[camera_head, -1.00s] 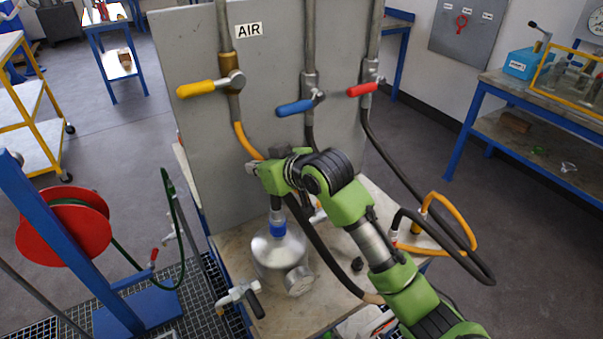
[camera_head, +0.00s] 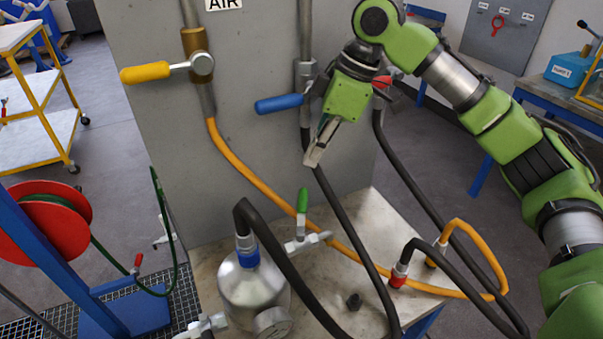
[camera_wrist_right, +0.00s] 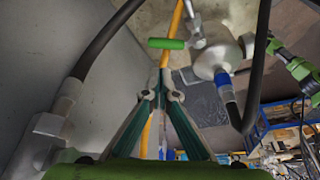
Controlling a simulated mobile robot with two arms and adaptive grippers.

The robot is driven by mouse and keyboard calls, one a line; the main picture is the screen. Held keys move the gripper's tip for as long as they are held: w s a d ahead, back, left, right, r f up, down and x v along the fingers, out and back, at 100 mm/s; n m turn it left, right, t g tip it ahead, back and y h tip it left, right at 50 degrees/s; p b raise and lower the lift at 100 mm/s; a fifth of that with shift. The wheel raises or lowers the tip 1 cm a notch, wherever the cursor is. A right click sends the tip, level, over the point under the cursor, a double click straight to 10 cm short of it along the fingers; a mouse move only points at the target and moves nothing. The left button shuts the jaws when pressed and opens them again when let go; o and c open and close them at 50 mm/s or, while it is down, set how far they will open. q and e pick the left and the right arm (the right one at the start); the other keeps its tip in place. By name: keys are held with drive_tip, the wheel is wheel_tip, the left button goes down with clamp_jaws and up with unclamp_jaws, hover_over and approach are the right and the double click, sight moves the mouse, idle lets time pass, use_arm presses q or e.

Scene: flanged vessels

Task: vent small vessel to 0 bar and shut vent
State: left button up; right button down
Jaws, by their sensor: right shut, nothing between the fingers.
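The small silver vessel (camera_head: 250,292) stands on the bench top, with a blue fitting and black hose on its neck. A round gauge (camera_head: 272,322) is on its front; its reading cannot be made out. A valve with an upright green handle (camera_head: 303,200) joins the vessel's right side. In the right wrist view the green handle (camera_wrist_right: 166,43) lies crosswise beyond the fingertips, beside the vessel (camera_wrist_right: 212,60). My right gripper (camera_head: 313,157) is shut and empty, above the green handle and apart from it, in front of the panel. My left gripper is not in view.
The grey panel (camera_head: 150,130) carries yellow (camera_head: 145,72), blue (camera_head: 280,103) and red (camera_head: 382,82) valve handles. An orange hose (camera_head: 250,175) and black hoses cross the bench. A red hose reel (camera_head: 50,215) stands left. Some bench top is bare at right.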

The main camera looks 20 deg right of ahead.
sight(302, 210)
drive_tip(key=s+x, duration=0.1)
drive_tip(key=x, duration=0.8)
drive_tip(key=shift+w+a+p, duration=0.35)
drive_tip(key=shift+w+p, duration=0.1)
drive_tip(key=shift+f, duration=0.1)
